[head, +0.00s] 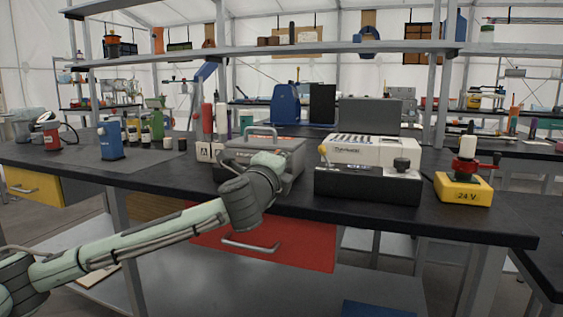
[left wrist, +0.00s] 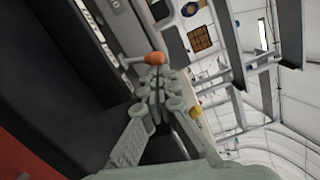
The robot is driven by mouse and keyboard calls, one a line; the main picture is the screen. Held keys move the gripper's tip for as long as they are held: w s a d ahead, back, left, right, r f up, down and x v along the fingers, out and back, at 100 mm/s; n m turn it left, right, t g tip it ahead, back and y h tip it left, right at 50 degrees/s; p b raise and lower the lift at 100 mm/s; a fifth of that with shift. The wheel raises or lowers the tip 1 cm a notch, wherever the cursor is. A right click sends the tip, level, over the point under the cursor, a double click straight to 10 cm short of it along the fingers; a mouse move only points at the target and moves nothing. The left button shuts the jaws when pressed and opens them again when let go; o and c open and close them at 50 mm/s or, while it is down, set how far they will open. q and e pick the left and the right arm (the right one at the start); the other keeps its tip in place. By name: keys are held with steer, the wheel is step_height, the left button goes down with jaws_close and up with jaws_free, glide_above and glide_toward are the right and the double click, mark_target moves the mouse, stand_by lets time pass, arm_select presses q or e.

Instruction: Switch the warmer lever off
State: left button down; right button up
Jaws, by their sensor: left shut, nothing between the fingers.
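A grey box-shaped device (head: 293,158) with a metal top handle stands on the bench behind my left gripper in the head view. My left gripper (head: 268,162) is in front of it and hides part of its front. In the left wrist view the fingers (left wrist: 154,76) are shut with nothing between them. An orange knob (left wrist: 155,58) on a short lever shows just beyond the fingertips, very close; I cannot tell if they touch.
Beyond is a yellow 24 V box (head: 463,190). A red drawer (head: 300,245) lies below the bench top. A shelf (head: 300,50) spans overhead.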

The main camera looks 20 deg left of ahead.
arm_select(q)
steer(key=shift+s+a+r+n+p, duration=0.1)
steer(key=shift+a+r+n+p, duration=0.15)
steer(key=shift+n, duration=0.35)
steer(key=shift+a+r+n+p, duration=0.15)
steer(key=shift+n+p, duration=0.15)
steer(key=shift+n, duration=0.3)
arm_select(e)
steer(key=s+d+g+h, duration=0.1)
steer(key=s+d+g, duration=0.2)
steer(key=s, duration=0.3)
arm_select(q)
steer(key=n, duration=0.1)
steer(key=a+n+p, duration=0.1)
steer(key=n, duration=0.1)
steer(key=a+n+p, duration=0.1)
steer(key=shift+r+n+g, duration=0.3)
steer(key=shift+r+n, duration=0.05)
steer(key=shift+n, duration=0.35)
arm_select(e)
steer(key=a+x, duration=0.1)
steer(key=x, duration=0.6)
steer(key=shift+w+a, duration=0.2)
steer(key=shift+w, duration=0.15)
steer(key=shift+f, duration=0.2)
